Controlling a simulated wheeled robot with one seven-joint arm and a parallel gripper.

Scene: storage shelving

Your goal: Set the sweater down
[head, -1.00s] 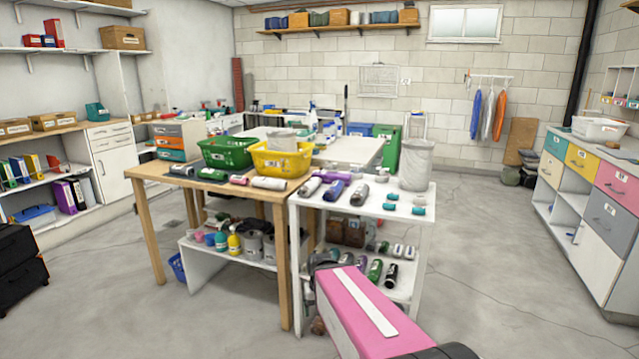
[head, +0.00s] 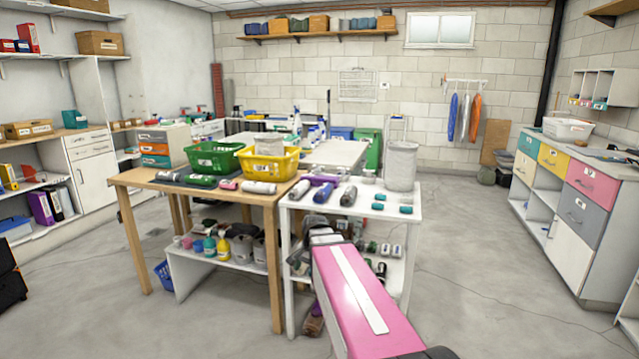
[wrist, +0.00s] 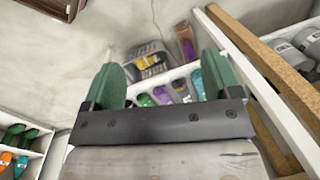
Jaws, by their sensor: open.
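My gripper (wrist: 160,65) is open in the wrist view, with its two green fingers spread apart. Nothing is held between them. Beyond the fingers, several coloured bottle-like items (wrist: 162,94) stand on a white shelf. In the head view my arm's pink link reaches toward the white table (head: 414,214) and hides the gripper. I cannot make out a sweater for certain in either view. A brownish item (head: 313,320) lies low by the white table's front leg, partly hidden, and I cannot tell what it is.
A wooden table (head: 133,180) adjoins the white table on the left, bearing a green basket (head: 213,158) and a yellow basket (head: 268,165). A drawer cabinet (head: 590,182) stands at the right. Open floor (head: 480,260) lies between it and the tables.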

